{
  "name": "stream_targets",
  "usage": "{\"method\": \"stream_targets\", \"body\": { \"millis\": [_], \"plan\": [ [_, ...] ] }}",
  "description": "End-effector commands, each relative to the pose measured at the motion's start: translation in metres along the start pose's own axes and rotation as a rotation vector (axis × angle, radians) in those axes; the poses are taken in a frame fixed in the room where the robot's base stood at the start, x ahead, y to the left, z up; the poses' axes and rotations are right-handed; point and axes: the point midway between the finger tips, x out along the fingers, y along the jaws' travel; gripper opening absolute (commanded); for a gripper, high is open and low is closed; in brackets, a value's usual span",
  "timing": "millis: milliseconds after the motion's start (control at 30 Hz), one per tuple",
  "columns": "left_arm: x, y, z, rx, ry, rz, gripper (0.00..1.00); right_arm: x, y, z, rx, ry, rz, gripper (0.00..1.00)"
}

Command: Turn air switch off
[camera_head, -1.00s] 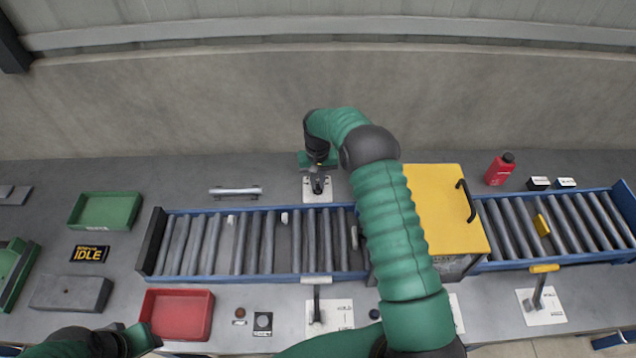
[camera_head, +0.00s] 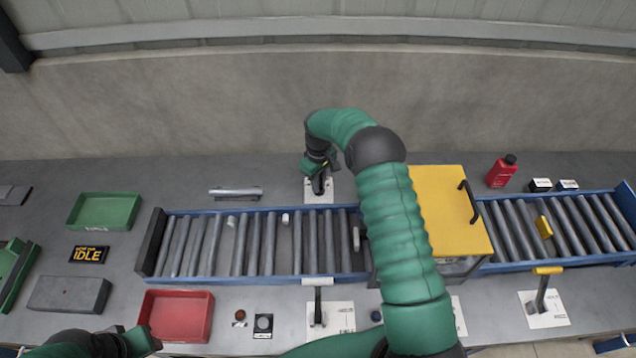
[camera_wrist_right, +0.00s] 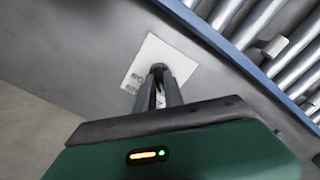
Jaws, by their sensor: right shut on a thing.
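The air switch stands on a white label plate (camera_head: 318,196) behind the conveyor, at the middle of the head view. My right gripper (camera_head: 318,184) is over this plate, shut on the switch, which it mostly hides. In the right wrist view the gripper's dark fingers (camera_wrist_right: 159,88) come together over the white plate (camera_wrist_right: 160,66), which has dark lettering. The switch's position cannot be read there. My left gripper (camera_head: 143,341) is at the lower left of the head view, away from the switch; its fingers are not clear.
The roller conveyor (camera_head: 255,277) with blue rails runs in front of the plate. A yellow box (camera_head: 440,205) with a black handle spans it at right. A metal bar (camera_head: 236,192) lies left of the plate. Green (camera_head: 104,210) and red (camera_head: 176,315) trays stand at left.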

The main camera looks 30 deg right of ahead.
Motion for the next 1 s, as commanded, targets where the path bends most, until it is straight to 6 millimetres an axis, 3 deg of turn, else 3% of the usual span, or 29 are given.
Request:
{"method": "stream_targets", "body": {
  "millis": [467, 500, 667, 1000],
  "plan": [
    [0.0001, 0.0, 0.0, 0.0, 0.0, 0.0, 0.36, 0.0003, 0.0011, 0.0017, -0.017, -0.004, 0.001, 0.0],
    [0.0001, 0.0, 0.0, 0.0, 0.0, 0.0, 0.36, 0.0003, 0.0011, 0.0018, -0.017, -0.004, 0.001, 0.14],
    [0.0, 0.0, 0.0, 0.0, 0.0, 0.0, 0.36, 0.0002, 0.0011, 0.0012, -0.016, -0.003, 0.001, 0.35],
    [0.0007, 0.0, 0.0001, 0.0, 0.0, 0.0, 0.36, -0.0028, 0.0012, -0.0001, -0.015, -0.001, 0.002, 0.35]
  ]
}}
